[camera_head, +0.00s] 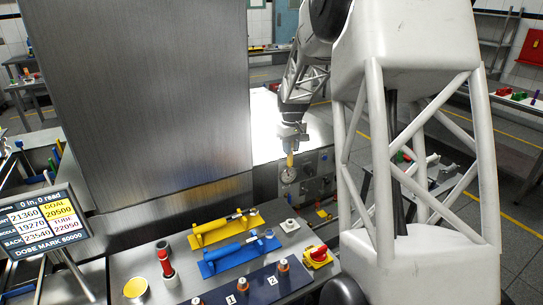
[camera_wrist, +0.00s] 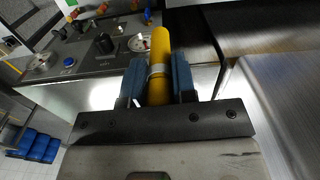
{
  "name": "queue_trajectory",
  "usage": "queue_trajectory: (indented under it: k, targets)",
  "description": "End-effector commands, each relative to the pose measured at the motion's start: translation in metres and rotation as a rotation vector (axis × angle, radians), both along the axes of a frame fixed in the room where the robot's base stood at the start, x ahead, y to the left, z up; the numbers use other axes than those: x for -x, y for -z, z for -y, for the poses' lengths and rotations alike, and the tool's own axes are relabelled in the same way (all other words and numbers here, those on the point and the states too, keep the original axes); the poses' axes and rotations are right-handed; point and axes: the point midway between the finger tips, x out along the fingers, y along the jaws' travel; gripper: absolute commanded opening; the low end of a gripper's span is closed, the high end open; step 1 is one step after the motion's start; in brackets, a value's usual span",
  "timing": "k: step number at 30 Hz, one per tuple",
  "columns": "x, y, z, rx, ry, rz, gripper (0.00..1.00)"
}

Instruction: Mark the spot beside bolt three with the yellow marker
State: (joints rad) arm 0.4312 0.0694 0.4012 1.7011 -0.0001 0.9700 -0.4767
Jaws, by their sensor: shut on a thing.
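My gripper (camera_wrist: 158,82) is shut on the yellow marker (camera_wrist: 160,48), which has a pale band and points away between the two blue finger pads. In the head view my gripper (camera_head: 291,138) is raised at the middle, with the marker (camera_head: 290,160) hanging below it, in front of a round gauge. A dark blue plate (camera_head: 258,290) lies at the front of the bench, far from the marker. It carries several bolts with orange parts, such as one at its right end (camera_head: 283,265). Numbers 1 and 2 are readable; I see no number 3.
Yellow (camera_head: 222,229) and blue (camera_head: 238,252) racks holding tools stand behind the plate. A red-handled stamp-like thing (camera_head: 165,264), a yellow-topped pot (camera_head: 135,289) and a red knob on a yellow base (camera_head: 319,255) are nearby. A large metal panel (camera_head: 145,90) rises at the left.

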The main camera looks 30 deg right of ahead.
Motion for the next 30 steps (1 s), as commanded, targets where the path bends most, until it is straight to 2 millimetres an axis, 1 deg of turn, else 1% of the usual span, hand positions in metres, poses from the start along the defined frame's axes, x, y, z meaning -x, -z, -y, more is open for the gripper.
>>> queue_trajectory:
  k: [1,5,6,9,12,18,25,28,30]
  targets:
    - [0.001,-0.003,0.017,0.0,0.047,0.001,0.0]
    - [0.003,-0.008,0.055,0.0,0.164,0.0,0.0]
    - [0.004,-0.01,0.067,0.0,0.201,0.001,0.0]
    - [0.008,-0.014,0.094,0.0,0.287,0.0,0.0]
    - [0.01,-0.017,0.114,0.0,0.351,0.001,0.0]
    - [0.016,-0.022,0.142,0.0,0.448,0.001,0.0]
    - [0.023,-0.027,0.167,0.0,0.549,0.001,0.0]
    - [0.026,-0.03,0.172,0.0,0.596,0.001,0.0]
    - [0.027,-0.032,0.168,0.0,0.619,0.001,0.0]
